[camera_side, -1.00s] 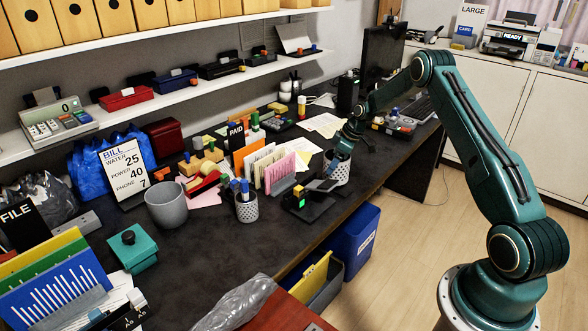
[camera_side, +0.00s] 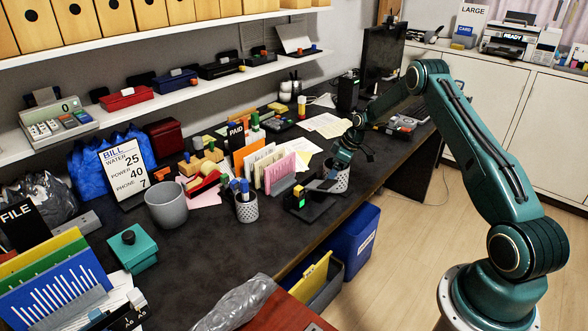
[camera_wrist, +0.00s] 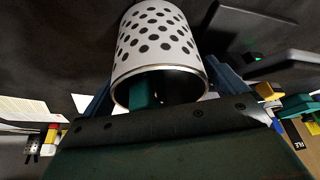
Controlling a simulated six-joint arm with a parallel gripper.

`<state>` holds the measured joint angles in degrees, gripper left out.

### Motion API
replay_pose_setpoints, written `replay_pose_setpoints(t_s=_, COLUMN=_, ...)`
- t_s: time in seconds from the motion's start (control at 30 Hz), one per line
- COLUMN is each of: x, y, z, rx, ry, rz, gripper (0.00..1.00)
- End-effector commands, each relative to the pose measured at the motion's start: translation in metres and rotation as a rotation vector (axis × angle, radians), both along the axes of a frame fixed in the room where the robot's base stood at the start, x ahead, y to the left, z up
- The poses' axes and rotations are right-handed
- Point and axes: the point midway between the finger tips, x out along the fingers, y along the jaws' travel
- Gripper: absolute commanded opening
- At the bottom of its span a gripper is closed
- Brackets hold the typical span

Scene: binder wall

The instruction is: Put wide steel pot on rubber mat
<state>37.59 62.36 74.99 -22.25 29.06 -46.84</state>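A pale steel pot with round dark holes (camera_side: 337,180) stands near the desk's front edge, partly hidden by my gripper (camera_side: 341,160). In the wrist view the same pot (camera_wrist: 157,45) fills the middle, with its open rim towards the camera. My gripper (camera_wrist: 160,92) has one blue finger on each side of the pot, close to its wall. I cannot tell whether the fingers press on it. A teal piece shows inside the rim. A second perforated pot (camera_side: 246,209) holds blue pens to the left. I cannot make out a rubber mat with certainty.
A black device with a green light (camera_side: 300,199) sits close left of my gripper. A pink letter holder (camera_side: 281,172) stands behind it. A plain grey pot (camera_side: 166,206) is farther left. Bare dark desk shows in front of it.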

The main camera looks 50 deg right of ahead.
Motion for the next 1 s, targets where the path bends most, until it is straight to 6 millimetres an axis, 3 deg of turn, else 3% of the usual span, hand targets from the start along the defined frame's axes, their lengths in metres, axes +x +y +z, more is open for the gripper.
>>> replay_pose_setpoints(t_s=0.47, x=-0.004, y=-0.002, z=0.015, rx=-0.001, ry=-0.001, rz=-0.002, gripper=0.97)
replay_pose_setpoints(t_s=1.0, x=-0.032, y=-0.014, z=0.088, rx=-0.001, ry=-0.002, rz=-0.001, gripper=0.97)
